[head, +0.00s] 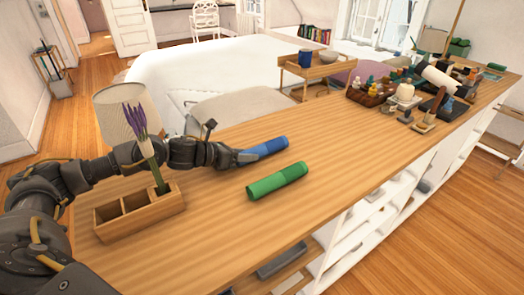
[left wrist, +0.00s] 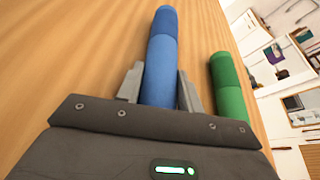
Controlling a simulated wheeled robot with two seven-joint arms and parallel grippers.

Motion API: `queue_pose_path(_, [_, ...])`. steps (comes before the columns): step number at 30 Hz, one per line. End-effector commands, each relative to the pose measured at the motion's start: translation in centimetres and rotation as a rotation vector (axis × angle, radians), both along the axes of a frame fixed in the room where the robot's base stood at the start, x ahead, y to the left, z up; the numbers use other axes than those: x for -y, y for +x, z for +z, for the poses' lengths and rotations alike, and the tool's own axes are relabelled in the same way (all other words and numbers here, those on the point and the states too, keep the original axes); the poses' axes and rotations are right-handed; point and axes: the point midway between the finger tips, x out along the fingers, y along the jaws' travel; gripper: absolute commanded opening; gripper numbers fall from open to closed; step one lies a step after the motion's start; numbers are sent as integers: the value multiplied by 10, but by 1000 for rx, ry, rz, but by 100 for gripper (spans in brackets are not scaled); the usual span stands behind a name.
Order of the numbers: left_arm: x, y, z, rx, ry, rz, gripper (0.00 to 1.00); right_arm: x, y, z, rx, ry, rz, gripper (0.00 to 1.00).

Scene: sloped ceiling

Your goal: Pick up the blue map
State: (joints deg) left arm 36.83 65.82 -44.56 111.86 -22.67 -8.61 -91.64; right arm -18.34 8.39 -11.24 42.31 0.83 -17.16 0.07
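The blue map (head: 265,146) is a rolled blue tube with a darker far end, lying on the wooden counter. My left gripper (head: 236,158) is at its left end. In the left wrist view, the fingers of this gripper (left wrist: 160,92) sit close against both sides of the blue map (left wrist: 162,60), with no clear gap, so it looks shut on it. The map's near end is hidden by the gripper body. My right gripper is in neither view.
A green rolled tube (head: 277,181) lies just in front of the blue one, also in the left wrist view (left wrist: 228,88). A wooden compartment box (head: 140,217) and a lamp (head: 125,113) are at the left. Several items crowd the counter's far right. The counter's middle (head: 340,135) is clear.

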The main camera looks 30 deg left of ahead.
Motion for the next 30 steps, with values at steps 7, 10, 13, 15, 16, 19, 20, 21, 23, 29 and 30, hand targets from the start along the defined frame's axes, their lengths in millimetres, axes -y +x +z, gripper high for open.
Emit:
queue_pose_path(7, [0,0,1,1,0,0,14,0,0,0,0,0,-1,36])
queue_pose_path(10, [0,0,9,3,1,0,14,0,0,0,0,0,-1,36])
queue_pose_path(13, [0,0,26,7,1,-1,14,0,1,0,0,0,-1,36])
queue_pose_path(15, [0,1,41,8,1,0,14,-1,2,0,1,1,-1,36])
queue_pose_path(16, [0,1,47,7,1,-1,14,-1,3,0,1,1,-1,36])
queue_pose_path(19, [0,1,67,6,0,-1,14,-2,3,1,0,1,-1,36])
queue_pose_path(20, [0,0,72,6,1,-1,14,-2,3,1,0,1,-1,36])
queue_pose_path(21, [0,0,79,6,1,0,14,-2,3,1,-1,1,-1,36])
queue_pose_path(23, [0,0,87,5,0,-1,14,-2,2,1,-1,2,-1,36])
queue_pose_path(29, [0,0,100,1,0,0,14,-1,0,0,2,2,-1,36])
queue_pose_path(30, [0,0,101,1,0,0,14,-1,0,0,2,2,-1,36])
